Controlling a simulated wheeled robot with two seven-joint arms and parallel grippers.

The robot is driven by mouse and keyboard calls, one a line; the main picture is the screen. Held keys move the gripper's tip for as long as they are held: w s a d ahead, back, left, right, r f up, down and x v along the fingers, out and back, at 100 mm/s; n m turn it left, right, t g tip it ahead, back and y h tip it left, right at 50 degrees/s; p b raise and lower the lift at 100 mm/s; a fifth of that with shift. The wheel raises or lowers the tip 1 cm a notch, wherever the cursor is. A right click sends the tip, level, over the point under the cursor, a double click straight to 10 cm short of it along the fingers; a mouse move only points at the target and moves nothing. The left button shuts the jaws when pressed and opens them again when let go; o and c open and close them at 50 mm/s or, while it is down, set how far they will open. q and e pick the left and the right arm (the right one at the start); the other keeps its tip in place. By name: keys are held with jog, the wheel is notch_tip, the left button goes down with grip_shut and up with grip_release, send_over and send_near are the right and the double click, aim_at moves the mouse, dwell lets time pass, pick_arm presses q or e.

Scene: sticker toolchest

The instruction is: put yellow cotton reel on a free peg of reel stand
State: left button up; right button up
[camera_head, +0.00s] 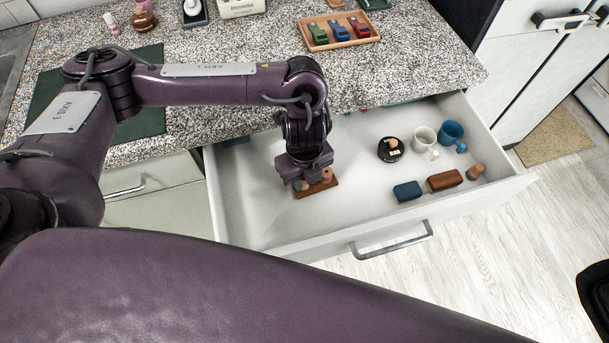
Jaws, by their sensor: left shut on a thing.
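The reel stand (329,187) is a small reddish-brown board in the open drawer, left of its middle. My left gripper (305,186) points down right over the stand's left part and is shut on the yellow cotton reel, of which only a small yellowish bit shows between the fingers. A pinkish-tan reel (327,174) stands on the board just right of the fingers. The gripper hides most of the stand, so I cannot tell which pegs are free or whether the held reel touches one. My right gripper is not in view.
The drawer also holds a round black thing (391,150), a white mug (424,140), a blue mug (452,133), a blue block (407,191) and a brown block (445,180). The drawer's front wall (460,205) is near. Left drawer floor (250,205) is clear.

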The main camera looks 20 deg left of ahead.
pick_arm(q)
jog(key=shift+f, duration=0.1)
jog(key=o, duration=1)
